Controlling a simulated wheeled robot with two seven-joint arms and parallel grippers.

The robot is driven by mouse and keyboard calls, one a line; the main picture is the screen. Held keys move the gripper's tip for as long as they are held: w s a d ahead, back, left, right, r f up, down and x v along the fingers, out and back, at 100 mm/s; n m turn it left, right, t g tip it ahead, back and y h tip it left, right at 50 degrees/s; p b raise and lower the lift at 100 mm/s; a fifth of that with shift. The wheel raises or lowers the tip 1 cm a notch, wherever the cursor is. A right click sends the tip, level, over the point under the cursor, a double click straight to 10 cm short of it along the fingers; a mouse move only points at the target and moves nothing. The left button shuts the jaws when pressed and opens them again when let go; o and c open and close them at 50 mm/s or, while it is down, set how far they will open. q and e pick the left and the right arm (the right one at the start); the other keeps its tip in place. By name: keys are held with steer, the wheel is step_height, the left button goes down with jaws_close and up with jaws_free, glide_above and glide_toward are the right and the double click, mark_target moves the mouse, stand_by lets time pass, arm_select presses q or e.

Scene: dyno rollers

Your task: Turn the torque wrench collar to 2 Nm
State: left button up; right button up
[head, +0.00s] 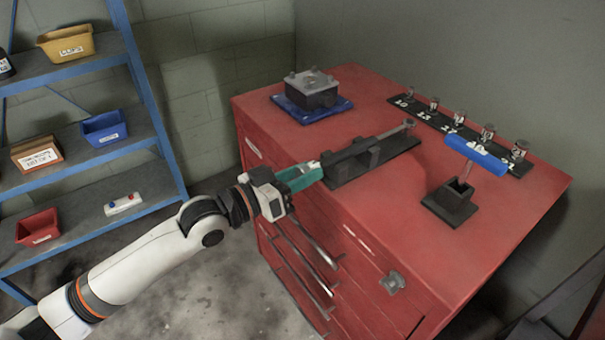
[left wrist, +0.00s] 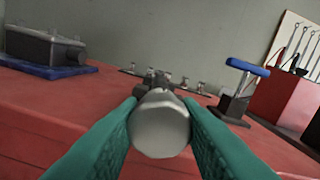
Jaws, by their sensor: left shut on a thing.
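The torque wrench lies in a dark cradle (head: 374,160) on top of the red cabinet, its shaft (head: 392,131) pointing to the back right. My left gripper (head: 318,170) is at the cabinet's near left edge, at the handle end of the wrench. In the left wrist view its two green fingers are shut on the round grey collar (left wrist: 161,124), one on each side. The collar's end face is towards the camera. No scale marking on it can be read. My right gripper is not in view.
A grey box on a blue mat (head: 329,109) sits at the back left of the cabinet (head: 480,240). A socket rail (head: 447,125) lies at the back. A blue T-handle tool (head: 476,155) stands in a black holder to the right. Shelves with bins stand left.

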arm_select(q)
steer(key=shift+f+m, duration=0.1)
steer(key=shift+m, duration=0.2)
steer(key=o, duration=1)
steer(key=b+v, duration=0.1)
steer(key=v, duration=1.1)
steer(key=shift+b, duration=0.3)
